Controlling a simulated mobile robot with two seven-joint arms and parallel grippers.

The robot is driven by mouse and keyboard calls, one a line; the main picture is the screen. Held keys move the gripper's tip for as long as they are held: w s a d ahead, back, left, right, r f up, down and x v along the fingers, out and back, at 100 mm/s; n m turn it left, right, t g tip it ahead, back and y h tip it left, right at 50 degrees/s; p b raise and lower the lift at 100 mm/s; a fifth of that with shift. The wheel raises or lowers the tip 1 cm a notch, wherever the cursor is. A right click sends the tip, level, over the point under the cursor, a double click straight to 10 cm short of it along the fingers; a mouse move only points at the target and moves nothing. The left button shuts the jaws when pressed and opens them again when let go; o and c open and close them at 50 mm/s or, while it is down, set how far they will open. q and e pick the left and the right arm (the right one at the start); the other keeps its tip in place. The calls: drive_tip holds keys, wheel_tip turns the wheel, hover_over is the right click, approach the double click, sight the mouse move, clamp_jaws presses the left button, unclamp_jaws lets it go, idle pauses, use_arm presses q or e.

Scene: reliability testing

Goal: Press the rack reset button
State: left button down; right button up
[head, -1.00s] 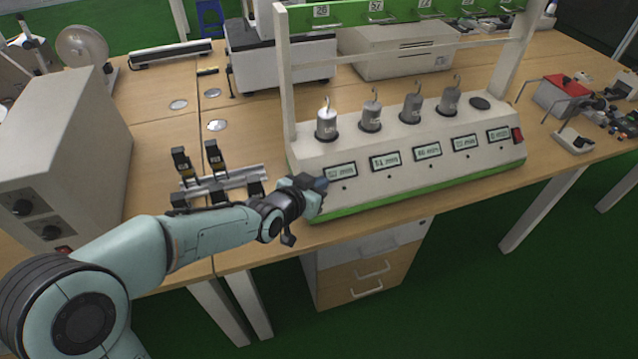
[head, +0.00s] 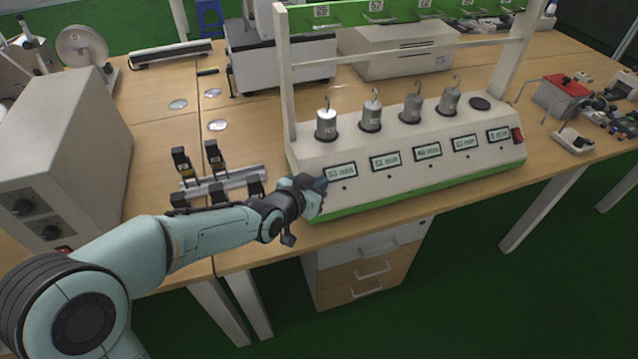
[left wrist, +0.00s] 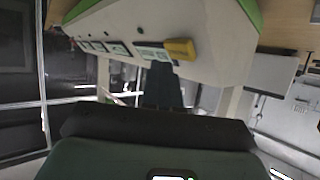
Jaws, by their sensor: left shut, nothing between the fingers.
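My right gripper is not in view.
A beige box with knobs (head: 60,150) stands at the left. A metal rail with black clamps (head: 225,183) lies beside my left forearm. A white upright (head: 288,70) rises at the rack's left end. Drawers (head: 368,272) stand below the tabletop.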

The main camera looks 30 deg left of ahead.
use_arm(q)
drive_tip(key=shift+f, duration=0.1)
idle(0.3)
drive_tip(key=shift+w+a+f+b, duration=0.2)
drive_tip(key=shift+f+b, duration=0.05)
drive_tip(key=shift+b, duration=0.1)
drive_tip(key=shift+w+a+f, duration=0.2)
drive_tip(key=shift+f, duration=0.2)
idle(0.8)
drive_tip(key=shift+r+b, duration=0.1)
drive_tip(key=shift+b, duration=0.2)
drive_tip(key=shift+s+d+r, duration=0.4)
drive_tip(key=shift+r, duration=0.1)
drive_tip(key=d+r+p, duration=0.1)
drive_tip(key=s+r+p, duration=0.1)
drive_tip(key=s+d+r, duration=0.1)
drive_tip(key=r, duration=0.1)
drive_tip(key=shift+s+d+p, duration=0.1)
drive_tip(key=shift+d+p, duration=0.2)
drive_tip(key=shift+p, duration=0.1)
